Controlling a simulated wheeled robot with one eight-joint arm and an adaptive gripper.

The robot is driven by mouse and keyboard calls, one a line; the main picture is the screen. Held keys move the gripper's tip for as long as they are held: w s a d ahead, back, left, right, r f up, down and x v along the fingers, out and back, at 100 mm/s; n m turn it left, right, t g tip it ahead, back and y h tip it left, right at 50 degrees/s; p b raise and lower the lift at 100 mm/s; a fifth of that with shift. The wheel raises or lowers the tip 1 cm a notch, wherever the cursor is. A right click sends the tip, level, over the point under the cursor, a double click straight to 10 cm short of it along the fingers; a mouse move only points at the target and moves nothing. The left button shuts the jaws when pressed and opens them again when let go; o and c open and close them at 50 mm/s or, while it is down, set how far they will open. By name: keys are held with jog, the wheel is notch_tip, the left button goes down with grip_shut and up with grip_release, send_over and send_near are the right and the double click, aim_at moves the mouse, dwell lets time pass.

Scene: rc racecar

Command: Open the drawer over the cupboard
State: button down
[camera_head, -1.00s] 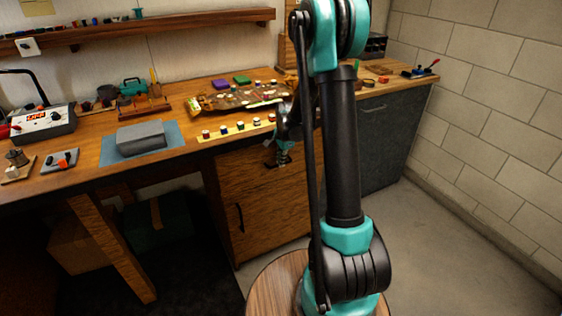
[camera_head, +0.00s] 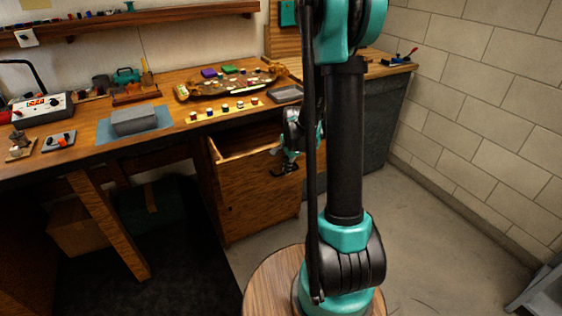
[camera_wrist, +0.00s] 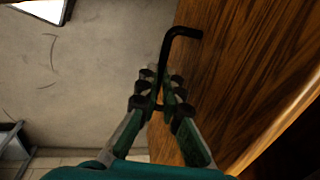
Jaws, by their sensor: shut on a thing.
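The wooden drawer (camera_head: 235,178) under the bench top is pulled out, and its open top and inside show in the head view. My gripper (camera_head: 283,172) is at the right part of the drawer front. In the wrist view my gripper (camera_wrist: 160,88) is shut on the black bar handle (camera_wrist: 168,50), which stands out from the wood-grained drawer front (camera_wrist: 240,70). The cupboard below is largely hidden behind the drawer front, and its own handle cannot be seen. My arm hides part of the area to the right.
The bench top (camera_head: 180,85) above carries a grey block on a blue mat (camera_head: 130,137), a control box (camera_head: 42,110) and a car body (camera_head: 225,85). A dark grey cabinet (camera_head: 380,120) stands to the right. The floor (camera_head: 430,230) to the right is mostly clear.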

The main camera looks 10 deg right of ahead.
jog(key=shift+s+d, duration=0.3)
jog(key=shift+s, duration=0.65)
jog(key=shift+s+d, duration=0.3)
jog(key=shift+s, duration=0.6)
jog(key=c, duration=1.6)
grip_release()
jog(key=shift+c, duration=0.2)
jog(key=shift+w, duration=0.1)
jog(key=shift+r, duration=0.1)
notch_tip(320, 180, up, 12)
jog(key=s, duration=0.2)
jog(key=shift+s+d+f, duration=0.15)
jog(key=shift+d+f, duration=0.05)
jog(key=shift+d, duration=0.1)
jog(key=s+f+n+t, duration=0.1)
jog(key=s+f+n, duration=0.1)
jog(key=s+n, duration=0.5)
jog(key=s+a+f+n+t, duration=0.1)
jog(key=s+f+n, duration=0.2)
jog(key=s+n, duration=0.4)
jog(key=shift+s+a+n+h, duration=0.25)
jog(key=shift+s+n+h, duration=0.05)
jog(key=shift+s, duration=0.8)
